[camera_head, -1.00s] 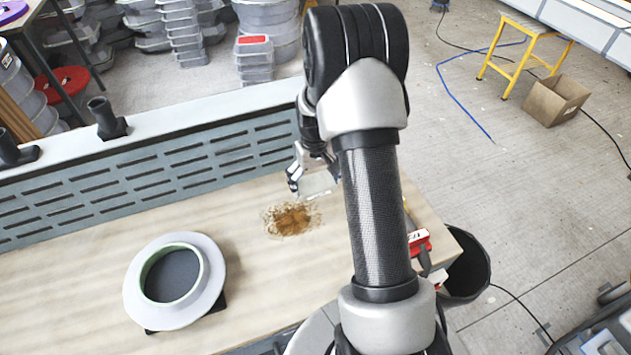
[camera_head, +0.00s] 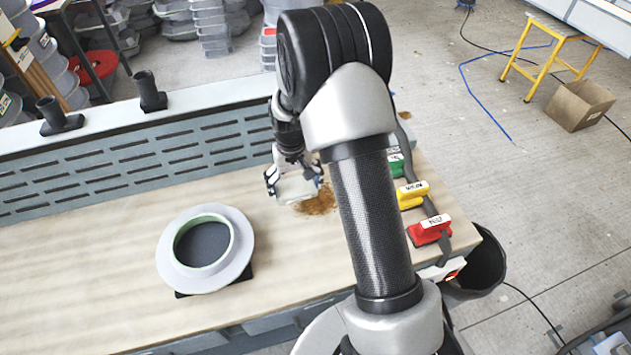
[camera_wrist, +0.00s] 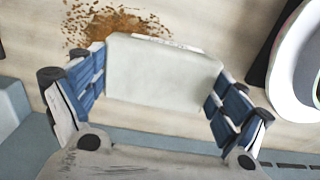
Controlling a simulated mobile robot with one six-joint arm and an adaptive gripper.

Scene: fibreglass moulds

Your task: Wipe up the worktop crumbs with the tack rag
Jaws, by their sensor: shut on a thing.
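The crumbs are a brown, grainy patch (camera_head: 318,204) on the pale wood worktop (camera_head: 110,255), partly hidden by my arm and gripper in the head view. They show in the wrist view (camera_wrist: 118,24) just beyond the rag, at the upper left. My gripper (camera_head: 294,183) is shut on the tack rag (camera_head: 296,190), a pale, pad-like block. In the wrist view the rag (camera_wrist: 160,80) sits between the two blue-padded fingers. The rag is at the left edge of the patch in the head view. I cannot tell whether it touches the worktop.
A round grey mould with a raised ring (camera_head: 243,263) stands on the worktop, left of the gripper. A slotted grey panel (camera_head: 130,165) runs along the back. Green (camera_head: 395,165), yellow (camera_head: 411,195) and red (camera_head: 430,231) labelled blocks lie right of my arm. A black bin (camera_head: 482,265) stands off the right end.

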